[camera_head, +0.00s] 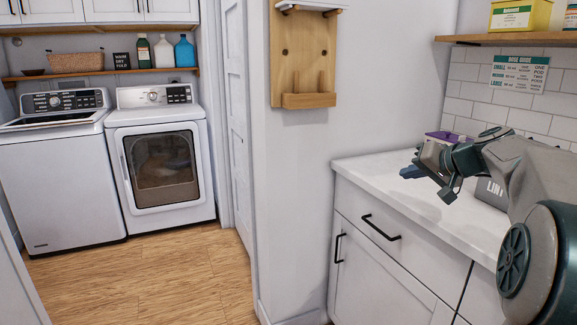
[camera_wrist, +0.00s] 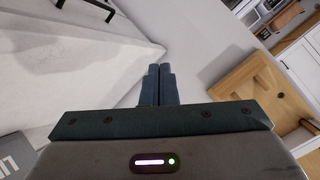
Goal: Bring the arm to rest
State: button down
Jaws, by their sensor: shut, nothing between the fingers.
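My gripper (camera_wrist: 160,70) is shut and empty. In the wrist view its two dark blue fingers lie together, pointing away over the pale counter and wall. In the head view my gripper (camera_head: 408,172) hangs above the white countertop (camera_head: 371,171) at the right, partly hidden by my arm's wrist links. My arm comes in from the right edge, bent over the counter.
A purple-topped box (camera_head: 440,136) and a grey bin marked LINT (camera_head: 490,193) are on the counter close to my arm. A wooden wall rack (camera_head: 300,60) is left of the counter. The washer (camera_head: 58,190) and dryer (camera_head: 160,175) stand at the left, with open floor (camera_head: 150,275) before them.

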jog(key=s+a+n+g+h+p, duration=0.15)
jog(key=s+a+g+p, duration=0.35)
jog(key=s+a+p, duration=0.6)
jog(key=s+a+n+g+h+p, duration=0.1)
jog(key=s+p, duration=0.3)
jog(key=s, duration=0.6)
jog(key=s+a+f+n+g+h+p, duration=0.1)
jog(key=s+a+g+h+p, duration=0.1)
jog(key=s, duration=0.8)
jog(key=a+p, duration=0.1)
jog(key=a, duration=0.1)
jog(key=shift+s+a+p, duration=0.2)
jog(key=shift+a+p, duration=0.1)
jog(key=shift+p, duration=0.05)
jog(key=shift+h, duration=0.25)
